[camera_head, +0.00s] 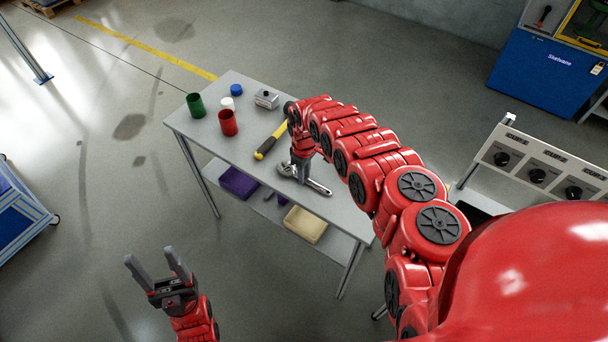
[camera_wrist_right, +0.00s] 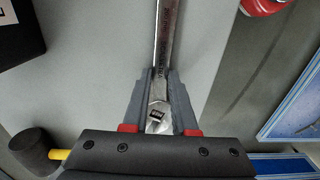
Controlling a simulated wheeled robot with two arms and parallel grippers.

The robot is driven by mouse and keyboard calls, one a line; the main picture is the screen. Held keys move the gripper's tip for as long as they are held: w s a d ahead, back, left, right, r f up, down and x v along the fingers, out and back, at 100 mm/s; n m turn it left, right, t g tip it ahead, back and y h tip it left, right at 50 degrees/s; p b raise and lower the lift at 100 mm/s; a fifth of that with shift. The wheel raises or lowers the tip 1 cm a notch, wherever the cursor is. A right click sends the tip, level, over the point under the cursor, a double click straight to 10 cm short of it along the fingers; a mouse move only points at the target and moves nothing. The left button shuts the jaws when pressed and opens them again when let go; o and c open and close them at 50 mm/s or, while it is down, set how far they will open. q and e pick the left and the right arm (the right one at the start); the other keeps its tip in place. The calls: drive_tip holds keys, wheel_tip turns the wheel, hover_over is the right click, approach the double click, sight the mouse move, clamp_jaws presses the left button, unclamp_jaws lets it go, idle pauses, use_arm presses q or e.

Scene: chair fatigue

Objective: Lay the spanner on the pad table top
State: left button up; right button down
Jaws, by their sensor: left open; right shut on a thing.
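The silver spanner (camera_head: 318,186) is at the near right part of the grey table top (camera_head: 240,95). My right gripper (camera_head: 301,172) reaches down over it and is shut on it. In the right wrist view the spanner (camera_wrist_right: 166,45) runs lengthwise away from between the two grey fingers (camera_wrist_right: 158,103). I cannot tell whether the spanner touches the table or is just above it. My left gripper (camera_head: 157,270) is open and empty, over the floor in front of the table. No separate pad can be made out on the table top.
On the table are a yellow-handled mallet (camera_head: 271,139), a red cup (camera_head: 228,123), a green cup (camera_head: 196,105), a white item (camera_head: 227,103), a blue lid (camera_head: 236,90) and a metal box (camera_head: 266,99). A lower shelf holds a purple bin (camera_head: 238,183) and a beige bin (camera_head: 305,224). A knobbed panel (camera_head: 540,165) stands right.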

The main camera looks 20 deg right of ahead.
drive_tip(key=c, duration=0.7)
unclamp_jaws()
